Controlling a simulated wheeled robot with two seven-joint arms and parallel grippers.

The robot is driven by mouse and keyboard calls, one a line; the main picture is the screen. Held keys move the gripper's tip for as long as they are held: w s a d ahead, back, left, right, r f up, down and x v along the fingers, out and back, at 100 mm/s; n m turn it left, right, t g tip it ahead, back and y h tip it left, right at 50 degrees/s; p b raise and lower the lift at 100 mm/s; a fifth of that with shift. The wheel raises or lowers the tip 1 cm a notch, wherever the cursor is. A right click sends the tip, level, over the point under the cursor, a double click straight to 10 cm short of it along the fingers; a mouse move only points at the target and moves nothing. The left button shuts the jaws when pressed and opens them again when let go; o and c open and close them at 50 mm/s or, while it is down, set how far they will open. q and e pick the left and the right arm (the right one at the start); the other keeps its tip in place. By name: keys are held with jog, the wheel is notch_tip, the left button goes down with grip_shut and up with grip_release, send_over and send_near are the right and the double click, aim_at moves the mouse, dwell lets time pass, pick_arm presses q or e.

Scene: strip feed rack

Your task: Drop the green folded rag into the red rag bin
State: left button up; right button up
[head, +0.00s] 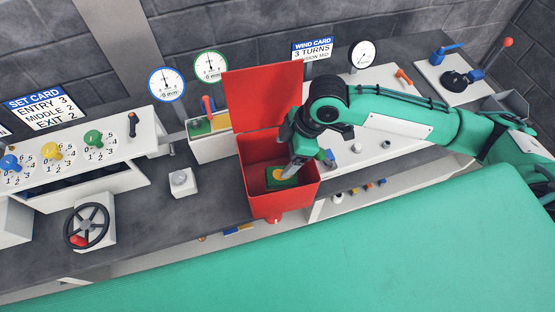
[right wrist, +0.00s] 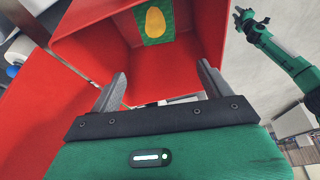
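The red rag bin (head: 255,175) stands on the bench with its red lid (head: 262,95) raised. A green folded rag (right wrist: 153,22) with a yellow oval on it lies inside the bin, and it also shows in the head view (head: 290,183). My right gripper (head: 288,172) reaches down into the bin mouth from the right. In the right wrist view its two grey fingers (right wrist: 160,90) stand wide apart with nothing between them, and the rag lies beyond them. My left gripper (right wrist: 243,17) shows small at the upper right there; its finger opening is unclear.
A divided box (head: 207,148) with coloured contents stands left of the bin. A white block with a round knob (head: 183,181) and a black handwheel (head: 87,225) stand further left. Dial gauges (head: 211,66) rise behind. A broad green surface (head: 330,265) fills the foreground.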

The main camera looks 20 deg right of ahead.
jog(key=w+b+v, duration=0.1)
jog(key=b+v, duration=0.1)
jog(key=v, duration=1.1)
jog(key=shift+s+r, duration=0.45)
jog(key=shift+s, duration=0.05)
jog(key=shift+f, duration=0.1)
